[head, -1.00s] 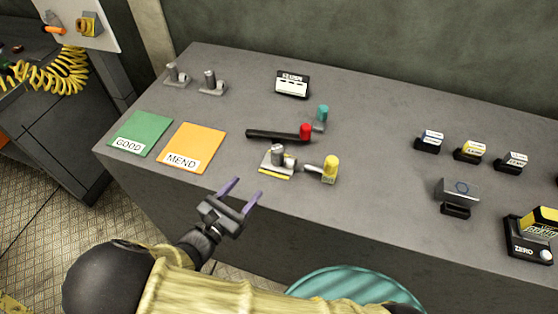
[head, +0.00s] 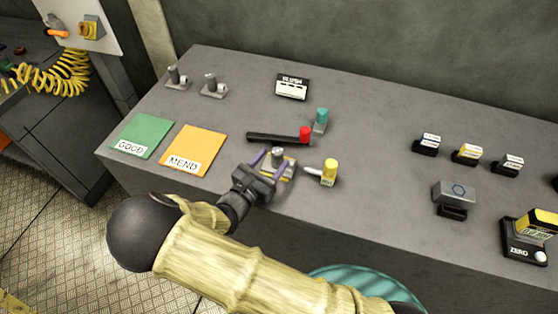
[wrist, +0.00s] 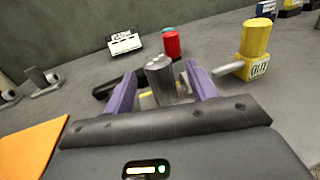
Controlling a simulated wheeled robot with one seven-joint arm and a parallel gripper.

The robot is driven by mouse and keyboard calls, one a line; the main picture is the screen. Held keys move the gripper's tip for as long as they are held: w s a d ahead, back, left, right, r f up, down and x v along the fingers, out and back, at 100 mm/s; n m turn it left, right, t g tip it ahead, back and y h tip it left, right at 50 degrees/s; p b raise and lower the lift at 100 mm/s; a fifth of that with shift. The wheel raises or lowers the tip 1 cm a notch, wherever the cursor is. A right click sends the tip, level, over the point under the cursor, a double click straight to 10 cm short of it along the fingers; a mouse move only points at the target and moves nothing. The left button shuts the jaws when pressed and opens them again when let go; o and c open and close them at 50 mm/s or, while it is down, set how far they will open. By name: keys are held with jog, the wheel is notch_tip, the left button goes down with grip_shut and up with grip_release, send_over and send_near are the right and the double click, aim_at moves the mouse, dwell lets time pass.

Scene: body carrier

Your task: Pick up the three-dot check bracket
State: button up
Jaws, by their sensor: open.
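A grey metal bracket with an upright round post (head: 277,154) stands on the bench on a base with a yellow front strip. My gripper (head: 273,160) is open at it. In the wrist view the post (wrist: 160,78) stands between the two purple fingers (wrist: 160,70), with the jaws not closed on it. Two similar grey brackets stand at the back left, a left one (head: 176,77) and a right one (head: 212,86). My gripper hides part of the near bracket's base.
A yellow-capped piece (head: 329,172) stands just right of the bracket. A black bar with a red end (head: 280,136) lies behind it, near a teal-capped piece (head: 321,119). The green GOOD mat (head: 144,132) and orange MEND mat (head: 198,144) lie left. Small labelled blocks stand right.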

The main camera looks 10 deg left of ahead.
aim_at(281, 149)
jog(key=shift+p+x, duration=0.6)
jog(key=shift+x, duration=2)
jog(key=shift+f, duration=0.1)
jog(key=c, duration=1.2)
jog(key=shift+c, duration=0.2)
notch_tip(281, 149, up, 10)
